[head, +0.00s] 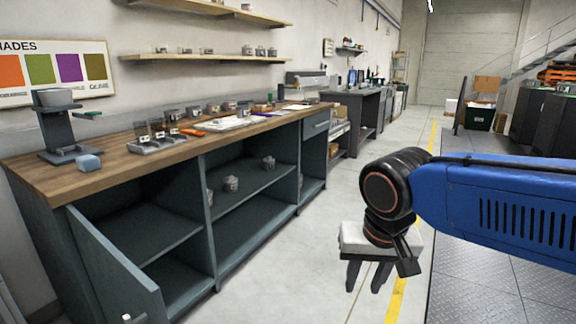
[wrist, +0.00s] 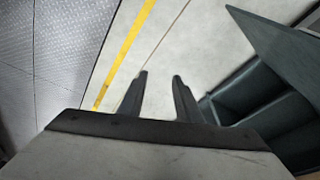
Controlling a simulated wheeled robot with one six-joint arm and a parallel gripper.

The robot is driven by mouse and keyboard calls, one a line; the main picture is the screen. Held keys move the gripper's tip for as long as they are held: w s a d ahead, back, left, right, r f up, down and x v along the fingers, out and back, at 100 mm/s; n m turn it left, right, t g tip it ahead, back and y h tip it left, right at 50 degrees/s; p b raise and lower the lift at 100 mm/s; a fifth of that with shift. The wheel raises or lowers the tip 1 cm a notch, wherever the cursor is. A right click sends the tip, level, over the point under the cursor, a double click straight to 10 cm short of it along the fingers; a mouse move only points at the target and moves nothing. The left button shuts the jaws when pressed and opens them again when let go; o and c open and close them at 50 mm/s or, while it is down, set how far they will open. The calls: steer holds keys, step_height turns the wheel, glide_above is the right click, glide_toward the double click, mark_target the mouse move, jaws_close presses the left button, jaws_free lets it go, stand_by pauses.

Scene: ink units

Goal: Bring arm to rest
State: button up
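My blue arm (head: 500,195) reaches in from the right in the head view. It bends down at a black wrist joint. My gripper (head: 367,280) hangs below it, fingers pointing down over the pale floor, to the right of the workbench. In the wrist view my gripper (wrist: 160,80) shows two dark fingers standing apart with bare floor between them. It is open and holds nothing.
A wooden-topped workbench (head: 120,172) with several small items runs along the left. Its cabinet door (head: 112,262) stands open at the front; the door also shows in the wrist view (wrist: 275,45). A yellow line (head: 396,300) crosses the clear floor. A box (head: 480,115) stands far right.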

steer(key=s+d+f+t, duration=0.1)
steer(key=s+d+f, duration=0.2)
steer(key=d, duration=0.4)
steer(key=s+d+f, duration=0.4)
steer(key=d, duration=0.3)
steer(key=shift+s+n+t, duration=0.3)
steer(key=shift+n+t, duration=0.1)
